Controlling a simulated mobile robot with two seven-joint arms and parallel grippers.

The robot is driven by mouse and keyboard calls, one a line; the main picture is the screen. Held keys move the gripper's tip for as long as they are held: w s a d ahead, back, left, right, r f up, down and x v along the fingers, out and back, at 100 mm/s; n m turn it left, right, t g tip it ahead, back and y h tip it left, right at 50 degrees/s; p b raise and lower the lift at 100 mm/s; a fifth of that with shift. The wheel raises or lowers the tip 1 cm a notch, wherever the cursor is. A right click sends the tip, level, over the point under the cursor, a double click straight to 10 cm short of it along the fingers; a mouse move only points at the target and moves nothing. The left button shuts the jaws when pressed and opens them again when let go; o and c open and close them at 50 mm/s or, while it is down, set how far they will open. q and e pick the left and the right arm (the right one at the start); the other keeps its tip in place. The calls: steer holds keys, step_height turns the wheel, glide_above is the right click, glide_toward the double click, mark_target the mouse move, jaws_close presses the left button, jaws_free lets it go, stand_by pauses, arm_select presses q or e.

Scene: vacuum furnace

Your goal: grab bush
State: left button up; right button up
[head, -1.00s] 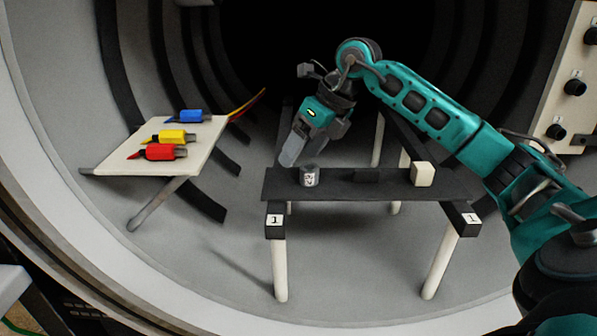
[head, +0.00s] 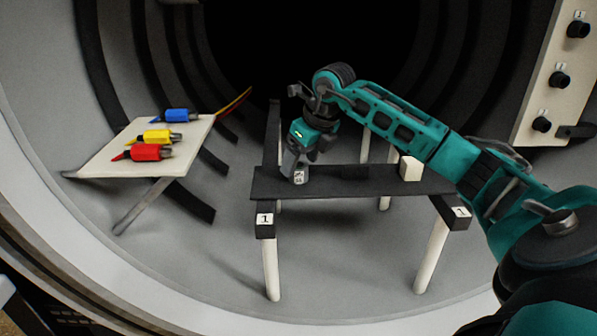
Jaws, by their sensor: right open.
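The bush, a small grey cylinder with a printed white label (head: 299,178), stands upright near the left end of a black shelf plate (head: 400,187). My right gripper (head: 296,168) reaches down over the bush from behind and above, with its grey fingers at the bush's upper part. The jaws are open. The fingers hide the top of the bush, and I cannot tell whether they touch it. My left gripper is not in view.
A cream block (head: 411,168) stands near the plate's right end. White posts (head: 270,270) and dark rails marked 1 carry the plate. On the left, a cream tray (head: 100,165) holds blue, yellow and red tools. A knob panel (head: 545,85) is at the right.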

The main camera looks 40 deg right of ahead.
steer(key=x, duration=0.3)
steer(key=shift+r, duration=0.15)
steer(key=c, duration=1.3)
steer(key=shift+c, duration=0.2)
